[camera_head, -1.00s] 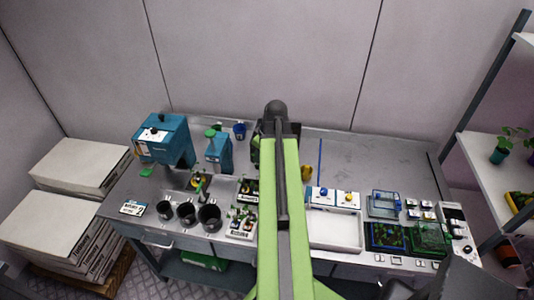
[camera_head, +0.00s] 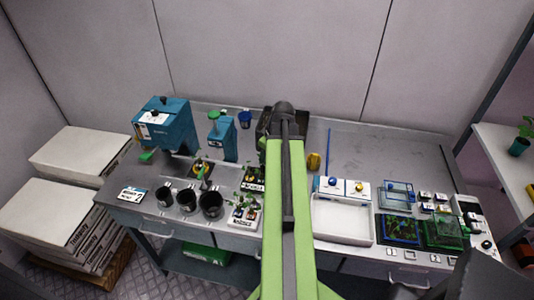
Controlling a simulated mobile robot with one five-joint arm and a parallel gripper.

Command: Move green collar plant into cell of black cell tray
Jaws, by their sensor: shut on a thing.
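My green arm reaches up the middle of the picture to a dark joint (camera_head: 284,108) over the back of the bench. My gripper is hidden behind this arm, so neither its jaws nor anything in them shows. Small plants stand in a labelled dark holder (camera_head: 254,186) and a white holder (camera_head: 241,220), just left of the arm. I cannot pick out a green collar on any plant.
Black pots (camera_head: 188,201) line the front left, with a teal machine (camera_head: 165,126) behind them. A white tray (camera_head: 342,233), a blue-framed planter (camera_head: 400,243) and a green one (camera_head: 443,234) fill the front right. The back right bench (camera_head: 400,150) is mostly clear.

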